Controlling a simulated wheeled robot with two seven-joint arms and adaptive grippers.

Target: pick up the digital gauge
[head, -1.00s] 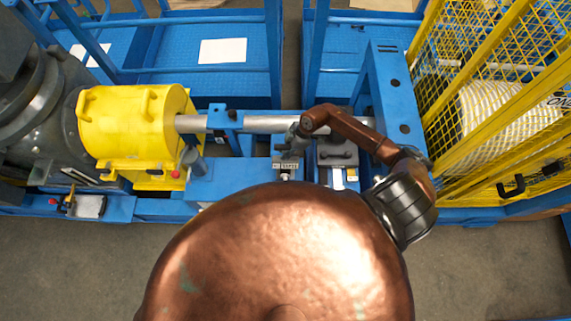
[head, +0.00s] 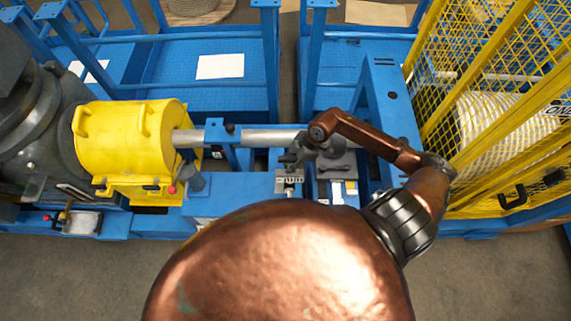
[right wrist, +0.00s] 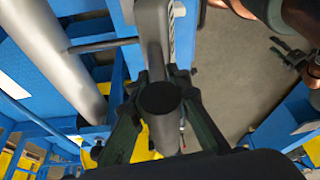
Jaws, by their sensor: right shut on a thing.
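The digital gauge (head: 289,180) is a small grey device with a marked face. It stands at the blue frame, just below the shaft, left of a grey block. My right gripper (head: 297,156) reaches in from the right above it. In the right wrist view, the fingers (right wrist: 160,105) are shut around a dark round end (right wrist: 160,97) of a grey body, apparently the gauge. Its face is mostly turned away there. Whether it has left its support cannot be told.
A yellow drum cover (head: 128,138) stands left, and a silver shaft (head: 262,137) runs from it behind the gripper. The grey block (head: 338,165) is close on the right. A yellow mesh guard (head: 490,110) borders the right. Open floor (head: 75,270) lies in front.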

